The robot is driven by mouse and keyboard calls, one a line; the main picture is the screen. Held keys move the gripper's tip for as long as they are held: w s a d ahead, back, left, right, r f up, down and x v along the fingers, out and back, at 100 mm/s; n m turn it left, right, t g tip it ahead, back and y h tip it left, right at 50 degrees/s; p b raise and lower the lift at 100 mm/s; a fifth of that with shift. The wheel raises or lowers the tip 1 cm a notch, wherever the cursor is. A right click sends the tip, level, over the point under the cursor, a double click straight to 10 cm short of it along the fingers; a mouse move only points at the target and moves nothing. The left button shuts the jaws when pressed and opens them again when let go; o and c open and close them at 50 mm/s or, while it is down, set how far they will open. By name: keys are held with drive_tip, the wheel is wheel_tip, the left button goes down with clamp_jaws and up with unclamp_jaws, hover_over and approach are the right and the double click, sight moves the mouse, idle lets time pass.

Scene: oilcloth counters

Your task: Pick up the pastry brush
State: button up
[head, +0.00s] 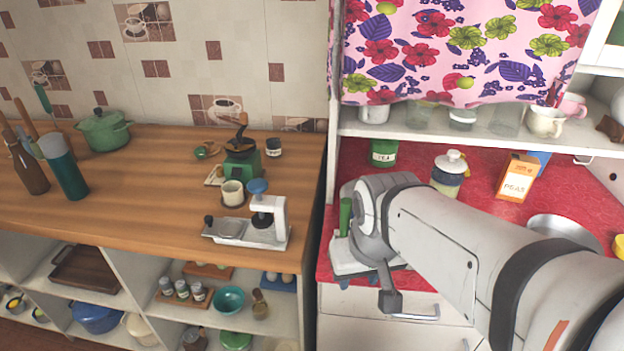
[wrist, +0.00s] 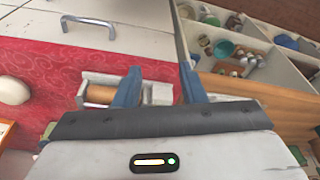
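I cannot pick out the pastry brush with certainty in either view. My gripper (wrist: 160,86) shows in the wrist view with its two blue fingers apart and nothing held between them. Past the fingers lies a white appliance (wrist: 101,95) with a brown part, on the red counter near its edge. In the head view my arm reaches over the red counter and hides part of the white appliance (head: 345,258) there. A green upright part (head: 345,216) shows beside my arm.
The red counter (head: 410,160) holds a green tea tin (head: 383,152), a white-lidded jar (head: 448,172), and an orange box (head: 517,177). Open shelves with bowls sit below.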

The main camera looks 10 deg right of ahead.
drive_tip(key=shift+o, duration=0.4)
drive_tip(key=shift+w+d+r, duration=0.1)
drive_tip(key=shift+w+r, duration=0.05)
drive_tip(key=shift+w, duration=0.15)
wheel_tip(320, 180, up, 8)
drive_tip(key=f+n+g+p, duration=0.1)
drive_tip(key=n+g+p, duration=0.15)
drive_tip(key=p, duration=0.55)
hover_over(344, 216)
drive_tip(key=shift+w+d+r, duration=0.2)
drive_tip(key=shift+d+r, duration=0.05)
drive_tip(key=shift+d, duration=0.1)
drive_tip(key=shift+w+n, duration=0.25)
drive_tip(key=shift+w, duration=0.1)
drive_tip(key=shift+w+f, duration=0.15)
drive_tip(key=shift+f, duration=0.05)
wheel_tip(344, 216, down, 8)
drive_tip(key=shift+a+r+p, duration=0.1)
drive_tip(key=shift+r+p, duration=0.15)
drive_tip(key=shift+p, duration=0.65)
clamp_jaws()
